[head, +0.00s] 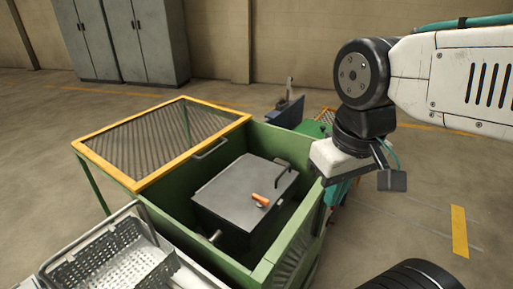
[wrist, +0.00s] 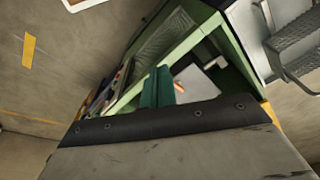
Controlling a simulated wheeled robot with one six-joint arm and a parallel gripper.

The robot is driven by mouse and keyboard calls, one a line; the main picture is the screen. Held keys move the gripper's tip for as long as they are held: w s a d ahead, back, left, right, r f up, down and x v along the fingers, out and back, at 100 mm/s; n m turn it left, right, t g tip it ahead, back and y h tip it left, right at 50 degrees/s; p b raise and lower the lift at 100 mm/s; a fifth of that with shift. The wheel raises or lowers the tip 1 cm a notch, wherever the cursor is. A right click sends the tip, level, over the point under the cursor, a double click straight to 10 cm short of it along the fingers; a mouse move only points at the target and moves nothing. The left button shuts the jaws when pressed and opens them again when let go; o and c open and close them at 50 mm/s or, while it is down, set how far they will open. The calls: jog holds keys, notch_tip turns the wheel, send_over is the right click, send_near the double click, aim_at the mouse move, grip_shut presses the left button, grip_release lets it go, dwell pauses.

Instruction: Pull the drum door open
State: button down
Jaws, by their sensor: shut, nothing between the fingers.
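A grey metal box (head: 246,192), which looks like the drum, sits inside an open-topped green housing (head: 167,226). Its flat top carries an orange grip (head: 260,200) and a dark bent bar (head: 284,167) near the back right corner. I see no open gap in the top, and cannot tell which panel is the door. My gripper (wrist: 158,86) shows teal fingers, shut and empty. In the head view it is mostly hidden behind my wrist, over the housing's right side. The wrist view shows part of the box top (wrist: 197,82) beyond the fingers, apart from them.
A yellow-framed mesh cover (head: 170,135) extends behind and left of the opening. A perforated metal basket (head: 100,256) stands at the front left. Grey cabinets (head: 148,40) line the back wall. The floor at right is clear around a yellow marking (head: 459,231).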

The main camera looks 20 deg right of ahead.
jog(key=w+d+f+m+y, duration=0.1)
jog(key=w+d+f+m, duration=0.1)
jog(key=w+f+m, duration=0.1)
jog(key=w+d+f+m+y, duration=0.1)
jog(key=w+f+m+y, duration=0.1)
jog(key=w+m, duration=0.3)
jog(key=w+d+f+m+y, duration=0.2)
jog(key=w+f+m, duration=0.2)
jog(key=w+f, duration=0.1)
jog(key=shift+w+d+f+m, duration=0.1)
jog(key=shift+w+d+m, duration=0.3)
jog(key=shift+w, duration=0.15)
jog(key=w+d+f+m+t, duration=0.3)
jog(key=w+d+f+m, duration=0.35)
jog(key=w+m, duration=0.4)
jog(key=m+t+h, duration=0.1)
jog(key=m+t, duration=0.1)
jog(key=m, duration=0.4)
send_near(284, 177)
jog(key=x, duration=0.5)
jog(key=shift+s+a+f, duration=0.1)
jog(key=shift+a+f, duration=0.05)
